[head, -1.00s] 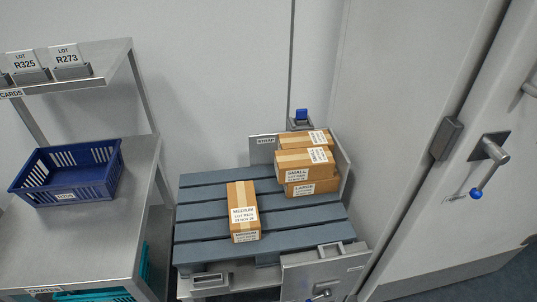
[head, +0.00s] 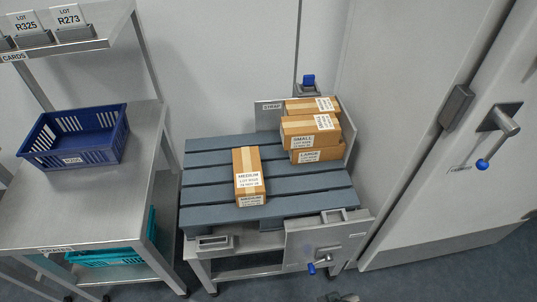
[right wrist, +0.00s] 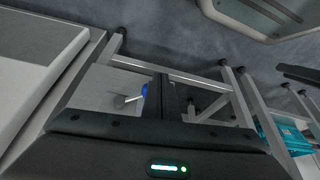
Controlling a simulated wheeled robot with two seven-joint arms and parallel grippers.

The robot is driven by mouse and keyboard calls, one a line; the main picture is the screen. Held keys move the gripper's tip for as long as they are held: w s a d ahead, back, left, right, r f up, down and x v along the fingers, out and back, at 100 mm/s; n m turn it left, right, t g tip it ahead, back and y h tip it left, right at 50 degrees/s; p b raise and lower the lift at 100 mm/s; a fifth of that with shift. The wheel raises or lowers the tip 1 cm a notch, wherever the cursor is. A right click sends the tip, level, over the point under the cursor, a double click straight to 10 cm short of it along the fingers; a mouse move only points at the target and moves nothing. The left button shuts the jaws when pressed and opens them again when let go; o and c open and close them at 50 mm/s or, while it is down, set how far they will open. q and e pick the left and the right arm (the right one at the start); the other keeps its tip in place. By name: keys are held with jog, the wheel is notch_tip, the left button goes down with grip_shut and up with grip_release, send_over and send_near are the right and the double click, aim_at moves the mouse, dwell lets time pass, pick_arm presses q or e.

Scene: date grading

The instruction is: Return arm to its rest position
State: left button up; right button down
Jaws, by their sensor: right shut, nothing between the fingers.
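My right gripper (right wrist: 164,92) shows in the right wrist view as two dark fingers together, with nothing between them. In the head view only a small dark part of it (head: 343,297) shows at the bottom edge, below the stand. It is apart from the cartons. A medium carton (head: 248,172) lies on the slatted grey-blue pallet (head: 200,190). Several more cartons are stacked at the pallet's back right, with one labelled small (head: 308,128) above one labelled large (head: 318,155). My left gripper is not in view.
A metal front panel (head: 310,245) with a blue-knobbed lever (head: 312,268) stands at the pallet's front right. A steel table (head: 95,215) at left holds a blue crate (head: 75,140); a teal crate (head: 110,255) sits below. A door with a handle (head: 497,120) is at right.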

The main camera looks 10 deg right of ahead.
jog(key=s+a+f+t, duration=0.1)
jog(key=s+f, duration=0.2)
jog(key=f, duration=1.2)
jog(key=shift+a+f+y, duration=0.2)
jog(key=shift+a+y, duration=0.1)
jog(key=shift+s, duration=0.1)
